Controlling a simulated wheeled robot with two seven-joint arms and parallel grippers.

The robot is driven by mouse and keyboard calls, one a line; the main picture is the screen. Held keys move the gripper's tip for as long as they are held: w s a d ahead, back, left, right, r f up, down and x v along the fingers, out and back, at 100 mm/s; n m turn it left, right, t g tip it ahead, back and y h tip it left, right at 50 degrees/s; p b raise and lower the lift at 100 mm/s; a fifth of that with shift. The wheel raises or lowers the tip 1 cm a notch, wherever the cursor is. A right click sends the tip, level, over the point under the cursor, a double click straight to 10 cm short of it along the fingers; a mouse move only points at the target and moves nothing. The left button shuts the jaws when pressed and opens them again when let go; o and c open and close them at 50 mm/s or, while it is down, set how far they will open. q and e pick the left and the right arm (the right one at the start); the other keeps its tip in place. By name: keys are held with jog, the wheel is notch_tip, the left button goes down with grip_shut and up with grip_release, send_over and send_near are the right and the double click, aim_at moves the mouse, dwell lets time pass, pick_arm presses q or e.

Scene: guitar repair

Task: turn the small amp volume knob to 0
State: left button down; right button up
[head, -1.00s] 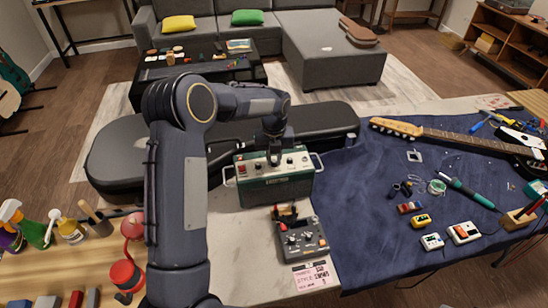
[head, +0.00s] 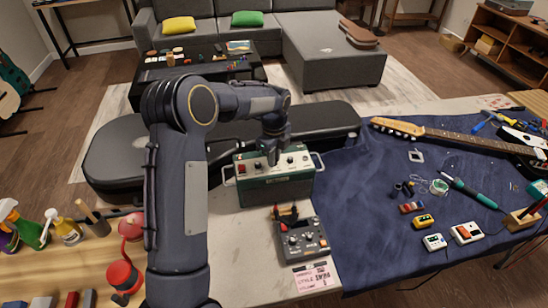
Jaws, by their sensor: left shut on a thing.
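The small amp (head: 276,187) is a dark green box with a pale control panel on top and a handle on each side. It stands on the bench in the middle of the head view. My left gripper (head: 273,158) reaches down over the panel and is shut on a knob there. The fingers cover the gripped knob, so its pointer and setting cannot be read. Another dark knob (head: 290,161) shows to the right of the fingers, and a red switch (head: 241,168) shows at the panel's left. My right gripper is not in view.
A grey pedal-like box (head: 303,241) with knobs lies in front of the amp, with a pink note (head: 311,277) below it. A black guitar case (head: 120,160) lies behind. A blue mat (head: 370,220) with a guitar neck (head: 450,135) and small parts is on the right.

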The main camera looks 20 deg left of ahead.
pick_arm(q)
jog(key=n, duration=0.5)
jog(key=shift+n+b, duration=0.3)
jog(key=n, duration=0.5)
jog(key=shift+n, duration=0.3)
jog(key=c, duration=1.3)
grip_release()
jog(key=shift+c, duration=0.2)
jog(key=shift+r, duration=0.1)
notch_tip(320, 180, up, 8)
jog(key=shift+f+b, duration=0.15)
jog(key=shift+b, duration=0.4)
